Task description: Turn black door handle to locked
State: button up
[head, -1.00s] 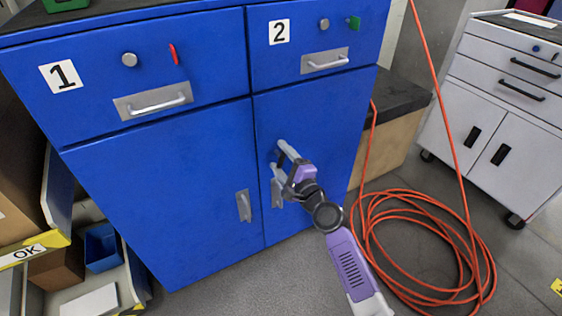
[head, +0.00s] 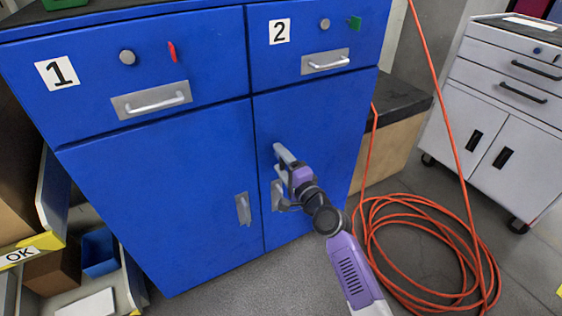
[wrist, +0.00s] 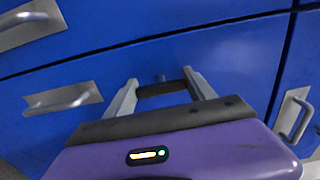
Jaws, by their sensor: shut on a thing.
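The blue cabinet (head: 160,195) has two lower doors under drawers marked 1 and 2. My gripper (head: 277,158) is at the upper left part of the right lower door, just right of the seam between the doors. In the wrist view, my gripper (wrist: 160,78) has its two grey fingers on either side of a short black bar, the black handle (wrist: 162,90), lying roughly level between them. A small grey round part (wrist: 160,77) shows just behind it on the door. The gripper is shut on the black handle. In the head view the handle is hidden by the fingers.
Grey pull handles sit on the left door (head: 243,208) and on the right door (head: 276,195), close below my gripper. An orange hose (head: 420,235) lies coiled on the floor at right. A white cabinet (head: 505,120) stands at far right. Shelves with bins (head: 98,252) are at left.

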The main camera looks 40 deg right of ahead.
jog(key=o, duration=1.4)
jog(key=shift+p+v, duration=0.4)
jog(key=shift+v, duration=3.5)
